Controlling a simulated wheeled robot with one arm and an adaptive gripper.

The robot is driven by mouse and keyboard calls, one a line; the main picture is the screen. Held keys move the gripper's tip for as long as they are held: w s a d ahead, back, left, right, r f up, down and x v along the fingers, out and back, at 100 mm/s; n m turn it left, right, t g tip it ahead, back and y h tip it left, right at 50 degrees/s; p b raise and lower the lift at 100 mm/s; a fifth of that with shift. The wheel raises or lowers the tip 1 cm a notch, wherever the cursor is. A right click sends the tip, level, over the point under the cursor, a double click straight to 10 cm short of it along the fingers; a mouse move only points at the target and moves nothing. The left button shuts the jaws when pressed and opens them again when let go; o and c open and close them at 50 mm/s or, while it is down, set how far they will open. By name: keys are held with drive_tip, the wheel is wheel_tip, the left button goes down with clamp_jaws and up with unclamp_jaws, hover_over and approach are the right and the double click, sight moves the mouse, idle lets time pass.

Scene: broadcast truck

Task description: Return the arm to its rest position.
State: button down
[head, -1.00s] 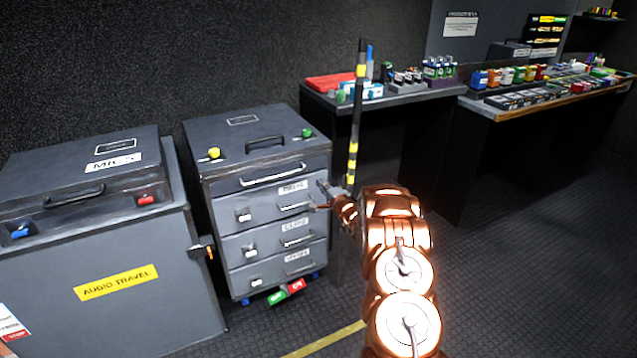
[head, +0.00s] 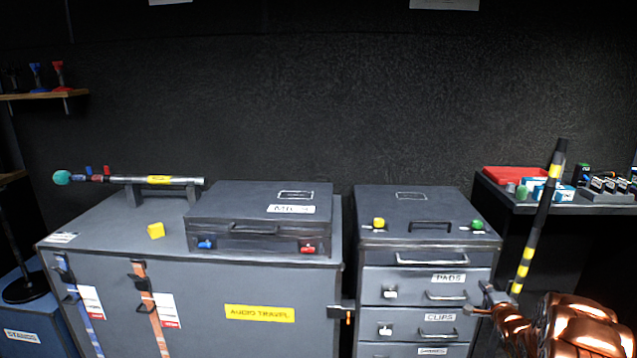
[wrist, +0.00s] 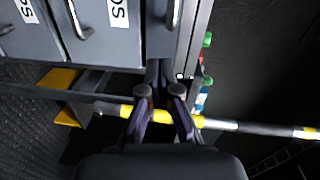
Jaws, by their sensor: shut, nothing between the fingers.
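My copper-coloured arm (head: 575,328) comes in at the lower right of the head view. My gripper (head: 486,298) is at its end, beside the right edge of the drawer cabinet (head: 372,284), near its drawer handles. In the wrist view my gripper (wrist: 160,92) has its dark fingers together with nothing held, close to the cabinet front. Whether it touches the cabinet I cannot tell. A black and yellow banded pole (head: 540,215) stands tilted just right of the gripper. In the wrist view the pole (wrist: 215,124) crosses the picture past the fingers.
Yellow (head: 378,223) and green (head: 477,224) knobs sit on the cabinet. A bench (head: 520,206) with small items is at right.

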drive_tip(key=s+a+r+n+g+h+p, duration=0.1)
drive_tip(key=s+a+r+n+g+p, duration=0.6)
drive_tip(key=s+a+r, duration=0.9)
drive_tip(key=s+a+r+n+g+y+p, duration=0.1)
drive_tip(key=s+a, duration=0.5)
drive_tip(key=s, duration=0.8)
drive_tip(key=s+a+r+n+g+y+p, duration=0.1)
drive_tip(key=s+a+r+n+g, duration=0.3)
drive_tip(key=s, duration=1)
drive_tip(key=s+a+r+n+g, duration=0.3)
drive_tip(key=s+a+n+g, duration=0.3)
drive_tip(key=s, duration=0.8)
drive_tip(key=a, duration=0.3)
drive_tip(key=shift+s+g+y+p, duration=0.3)
drive_tip(key=shift+g+y+p, duration=0.1)
